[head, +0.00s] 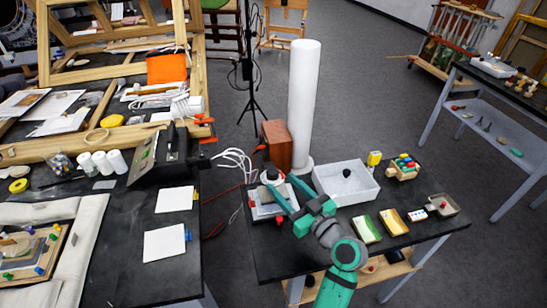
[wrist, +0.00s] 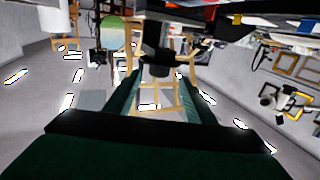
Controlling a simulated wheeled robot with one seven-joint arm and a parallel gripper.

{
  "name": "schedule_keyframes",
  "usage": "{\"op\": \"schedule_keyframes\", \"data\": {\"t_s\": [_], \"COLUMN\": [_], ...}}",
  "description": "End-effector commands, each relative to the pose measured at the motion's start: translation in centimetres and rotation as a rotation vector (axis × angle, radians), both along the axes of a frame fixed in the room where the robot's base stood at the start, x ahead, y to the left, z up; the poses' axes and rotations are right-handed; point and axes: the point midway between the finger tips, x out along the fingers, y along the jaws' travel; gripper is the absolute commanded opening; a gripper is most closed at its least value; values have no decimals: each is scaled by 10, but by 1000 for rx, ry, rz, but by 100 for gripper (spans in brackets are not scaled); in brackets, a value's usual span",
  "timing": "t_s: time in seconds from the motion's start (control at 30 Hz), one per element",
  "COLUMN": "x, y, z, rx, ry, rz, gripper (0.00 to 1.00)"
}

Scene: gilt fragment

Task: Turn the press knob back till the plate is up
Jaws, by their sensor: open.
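The press (head: 264,210) is a small pale device with a red detail at its front, standing at the left of the right-hand black table. Its dark knob (head: 271,174) sits at the top. My gripper (head: 281,184) is teal and reaches in from the right at the knob's height. Its jaws are open, one finger to each side of the knob. In the wrist view, which looks upside down, a dark knob-like part (wrist: 155,65) shows between the fingers (wrist: 155,88). I cannot tell whether a finger touches it. The plate's height is hidden by my gripper.
A white tray (head: 372,188) with a dark ball lies to the right. A brown box (head: 276,145) and a tall white tube (head: 303,100) stand behind. White cables (head: 232,160) hang at the left edge.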

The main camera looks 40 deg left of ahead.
Motion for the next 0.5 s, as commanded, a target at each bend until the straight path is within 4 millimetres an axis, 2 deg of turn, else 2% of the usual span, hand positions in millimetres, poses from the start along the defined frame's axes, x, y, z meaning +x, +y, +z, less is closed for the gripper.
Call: {"op": "schedule_keyframes", "data": {"t_s": [0.17, 0.5], "x": [4, 22], "y": [15, 71], "z": [1, 1], "rx": [1, 0], "ry": [-1, -1], "rz": [5, 6], "gripper": [50, 50]}}
